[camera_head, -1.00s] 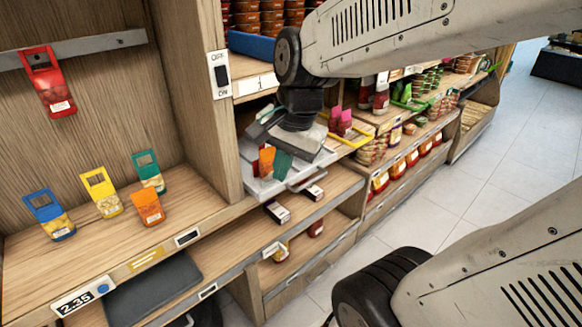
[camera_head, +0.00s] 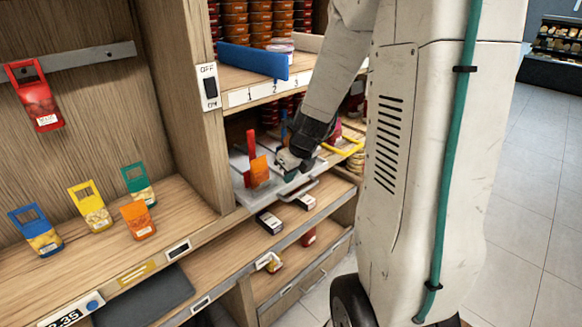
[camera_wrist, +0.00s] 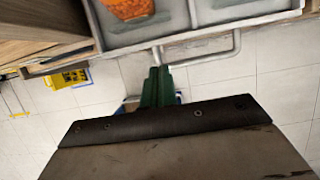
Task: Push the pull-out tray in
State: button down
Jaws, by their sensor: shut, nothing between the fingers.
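The pull-out tray (camera_head: 240,192) is a grey tray with compartments that sits on the middle shelf, right of the wooden post, and juts past the shelf front. An orange packet (camera_head: 260,170) and a red packet (camera_head: 251,145) stand in it. Its bar handle (camera_head: 300,190) is at the front. My gripper (camera_head: 290,175) is shut and empty, close by the handle. In the wrist view the tray (camera_wrist: 180,38) is at the top, and my green fingers (camera_wrist: 158,72) point at the left end of the handle (camera_wrist: 205,62). I cannot tell whether they touch it.
A switch (camera_head: 209,87) is on the post at left. Packets stand on the left shelf, such as a yellow one (camera_head: 90,206). A blue divider (camera_head: 252,60) is on the shelf above. Small boxes (camera_head: 269,221) lie below the tray. Open floor (camera_head: 530,220) is at right.

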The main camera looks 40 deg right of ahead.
aim_at(277, 178)
jog(key=x, duration=0.5)
jog(key=shift+w, duration=0.15)
jog(key=shift+w+r, duration=0.15)
jog(key=shift+w, duration=1.6)
